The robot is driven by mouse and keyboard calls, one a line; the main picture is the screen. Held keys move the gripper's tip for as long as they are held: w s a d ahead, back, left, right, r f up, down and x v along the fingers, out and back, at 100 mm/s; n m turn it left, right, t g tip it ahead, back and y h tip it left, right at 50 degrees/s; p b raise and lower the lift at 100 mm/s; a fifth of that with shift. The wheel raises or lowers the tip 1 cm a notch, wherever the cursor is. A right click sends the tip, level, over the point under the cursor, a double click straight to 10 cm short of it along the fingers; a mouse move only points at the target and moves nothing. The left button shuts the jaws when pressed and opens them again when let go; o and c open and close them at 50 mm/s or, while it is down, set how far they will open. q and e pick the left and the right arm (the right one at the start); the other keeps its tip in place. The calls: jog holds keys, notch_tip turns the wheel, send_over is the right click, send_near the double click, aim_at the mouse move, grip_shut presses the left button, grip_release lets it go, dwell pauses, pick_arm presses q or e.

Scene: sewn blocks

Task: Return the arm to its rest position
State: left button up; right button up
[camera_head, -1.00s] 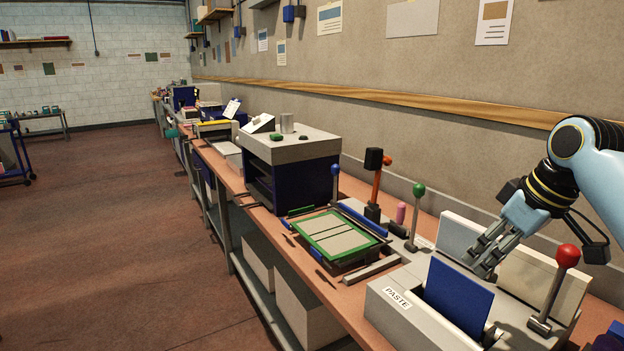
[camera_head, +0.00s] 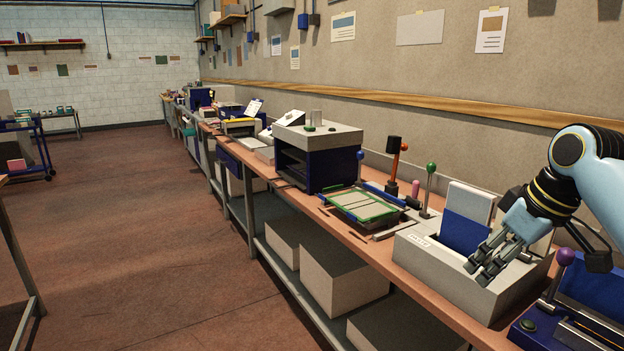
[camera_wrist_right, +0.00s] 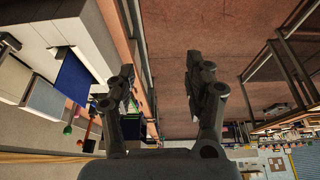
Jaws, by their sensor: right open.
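My right gripper (camera_head: 484,262) is open and empty. In the head view it hangs in front of and partly over the grey paste station (camera_head: 450,270), with its fingers pointing down and left. In the right wrist view the two fingers of my right gripper (camera_wrist_right: 160,90) stand apart with nothing between them. A blue panel (camera_head: 464,232) stands in the paste station; it also shows in the right wrist view (camera_wrist_right: 72,78). My left gripper is not in view.
The workbench (camera_head: 372,250) runs along the wall. A green-framed tray (camera_head: 365,204), a dark blue box-shaped machine (camera_head: 320,165) and upright levers with coloured knobs stand on it. A purple-knobbed blue machine (camera_head: 570,330) is at lower right. The floor (camera_head: 150,230) to the left is open.

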jog(key=s+f+m+g+b, duration=0.15)
jog(key=s+f+b, duration=0.4)
jog(key=f, duration=0.85)
jog(key=s+f+g+b, duration=0.2)
jog(key=s+f, duration=0.7)
jog(key=f, duration=0.6)
jog(key=s+f+m+g+b, duration=0.15)
jog(key=s+f+b, duration=0.25)
jog(key=s+f, duration=0.7)
pick_arm(q)
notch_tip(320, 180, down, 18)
jog(key=b, duration=0.6)
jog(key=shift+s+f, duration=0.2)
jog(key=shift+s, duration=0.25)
pick_arm(e)
jog(key=s+d+f+m+t+h, duration=0.1)
jog(key=s+f+m+t+h, duration=0.1)
jog(key=s+f, duration=2.3)
jog(key=shift+d+f+m+h, duration=0.35)
jog(key=shift+f+h, duration=0.15)
jog(key=shift+f, duration=0.95)
